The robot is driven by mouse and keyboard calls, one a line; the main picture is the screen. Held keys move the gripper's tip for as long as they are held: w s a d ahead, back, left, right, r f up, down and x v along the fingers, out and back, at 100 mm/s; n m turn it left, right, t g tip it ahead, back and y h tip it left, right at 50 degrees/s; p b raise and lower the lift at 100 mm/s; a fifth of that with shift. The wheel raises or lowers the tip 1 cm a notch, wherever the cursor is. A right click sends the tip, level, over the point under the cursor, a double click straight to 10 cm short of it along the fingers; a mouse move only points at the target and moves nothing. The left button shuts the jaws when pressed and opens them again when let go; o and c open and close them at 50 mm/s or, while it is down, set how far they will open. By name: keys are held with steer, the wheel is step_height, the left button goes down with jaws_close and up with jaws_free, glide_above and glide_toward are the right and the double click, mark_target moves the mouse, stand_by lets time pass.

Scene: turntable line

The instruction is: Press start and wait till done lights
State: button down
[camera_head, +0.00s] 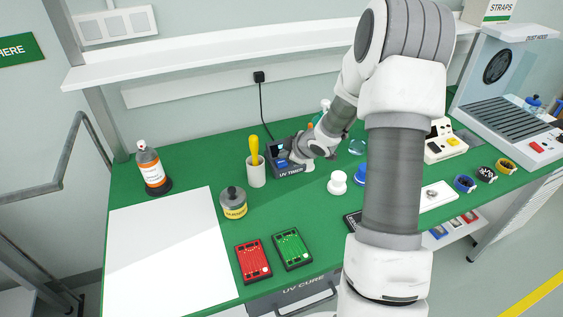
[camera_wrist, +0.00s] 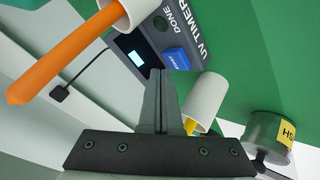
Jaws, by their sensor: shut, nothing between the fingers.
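The UV timer (camera_head: 284,152) is a dark box on the green bench, with a cable running up to a wall plug. In the wrist view the timer (camera_wrist: 190,42) shows a lit pale display (camera_wrist: 135,58), a blue button (camera_wrist: 177,59) and the word DONE. A small round lamp (camera_wrist: 160,22) by that word looks dark. My gripper (camera_wrist: 160,76) is shut and empty, its fingertips pointing at the timer's front near the display and blue button. Contact cannot be told. In the head view my wrist partly covers the timer's right side.
A white cup with a yellow-handled tool (camera_head: 255,170) stands left of the timer. A labelled grey tin (camera_head: 233,203) is in front of it. Another white cup with an orange stick (camera_wrist: 60,58) is close in the wrist view. Red (camera_head: 253,261) and green (camera_head: 292,249) boards lie in front.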

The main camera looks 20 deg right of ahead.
mark_target(285, 163)
steer(key=shift+f, duration=0.1)
stand_by(0.6)
steer(key=shift+f+b, duration=0.3)
steer(key=shift+f, duration=0.05)
steer(key=shift+f+b, duration=0.4)
steer(key=shift+f, duration=0.1)
stand_by(0.5)
steer(key=shift+r, duration=0.15)
steer(key=shift+r+p, duration=0.8)
steer(key=shift+p, duration=0.15)
step_height(285, 163, up, 5)
steer(key=p, duration=0.5)
stand_by(0.6)
